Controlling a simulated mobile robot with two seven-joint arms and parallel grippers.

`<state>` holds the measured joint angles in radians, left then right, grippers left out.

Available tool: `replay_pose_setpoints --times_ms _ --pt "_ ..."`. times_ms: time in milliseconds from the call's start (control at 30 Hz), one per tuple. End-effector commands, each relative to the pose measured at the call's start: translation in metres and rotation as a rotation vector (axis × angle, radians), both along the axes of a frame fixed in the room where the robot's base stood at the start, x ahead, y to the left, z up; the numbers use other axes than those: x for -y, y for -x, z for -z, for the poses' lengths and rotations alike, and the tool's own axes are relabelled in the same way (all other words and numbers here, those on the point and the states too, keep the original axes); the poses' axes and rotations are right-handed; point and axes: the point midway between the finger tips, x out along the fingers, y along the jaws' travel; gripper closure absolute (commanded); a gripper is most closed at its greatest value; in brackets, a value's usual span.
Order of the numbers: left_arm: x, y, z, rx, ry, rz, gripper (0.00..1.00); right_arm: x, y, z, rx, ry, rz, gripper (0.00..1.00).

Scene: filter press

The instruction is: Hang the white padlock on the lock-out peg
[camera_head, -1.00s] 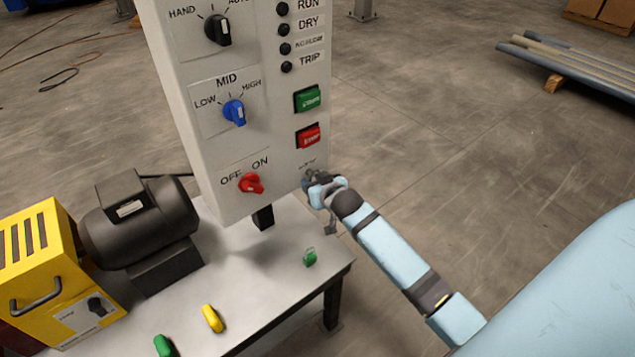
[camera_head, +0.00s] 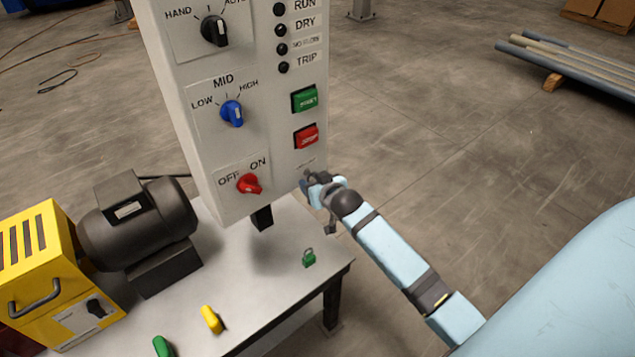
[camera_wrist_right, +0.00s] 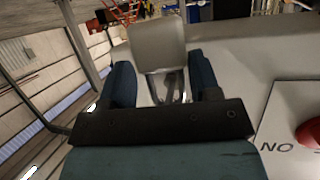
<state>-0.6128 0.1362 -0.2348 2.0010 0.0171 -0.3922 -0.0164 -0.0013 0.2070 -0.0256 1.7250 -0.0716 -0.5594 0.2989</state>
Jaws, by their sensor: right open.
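A white padlock (camera_wrist_right: 157,42) shows in the right wrist view, with its pale body beyond my fingertips and its metal shackle (camera_wrist_right: 172,88) towards the palm. My right gripper (camera_wrist_right: 162,75) is open, one dark blue finger on each side of the padlock. In the head view my right gripper (camera_head: 309,182) is at the lower right edge of the grey control panel (camera_head: 222,160), just under a small label. The peg and the white padlock cannot be made out there, so I cannot tell whether the shackle is around the peg. My left gripper is not in view.
A red OFF/ON knob (camera_head: 250,184) is on the panel left of the gripper. Below are a metal table (camera_head: 265,300), a green padlock (camera_head: 309,258), a yellow item (camera_head: 211,319) and another green item (camera_head: 162,346). A dark motor (camera_head: 137,220) and yellow box (camera_head: 45,265) stand left.

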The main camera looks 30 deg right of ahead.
Motion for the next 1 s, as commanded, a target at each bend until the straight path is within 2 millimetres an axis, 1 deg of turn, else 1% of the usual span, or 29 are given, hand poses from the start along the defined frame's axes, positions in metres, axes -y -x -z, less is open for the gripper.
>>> replay_pose_setpoints --times_ms 33,233,367,467,700,800,900,1000 --pt "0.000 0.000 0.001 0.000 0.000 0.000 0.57 -0.007 -0.002 0.003 -0.003 -0.006 -0.009 0.24" --pt "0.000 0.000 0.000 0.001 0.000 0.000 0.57 -0.008 0.000 0.003 -0.003 -0.006 -0.009 0.25" --pt "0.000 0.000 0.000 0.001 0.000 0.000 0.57 -0.009 0.011 -0.001 -0.003 -0.007 -0.009 0.24" --pt "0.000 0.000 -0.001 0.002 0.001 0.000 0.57 -0.008 0.027 -0.008 0.000 -0.006 -0.007 0.24" --pt "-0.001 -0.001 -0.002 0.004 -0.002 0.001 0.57 -0.009 0.081 -0.032 0.005 -0.005 -0.003 0.24" --pt "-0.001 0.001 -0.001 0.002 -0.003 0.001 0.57 -0.010 0.101 -0.040 0.005 -0.004 -0.001 0.24" --pt "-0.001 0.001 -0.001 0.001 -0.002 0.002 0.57 -0.010 0.117 -0.047 0.007 -0.004 0.000 0.24" --pt "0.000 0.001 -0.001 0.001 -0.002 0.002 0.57 -0.011 0.127 -0.052 0.008 -0.003 0.001 0.24"
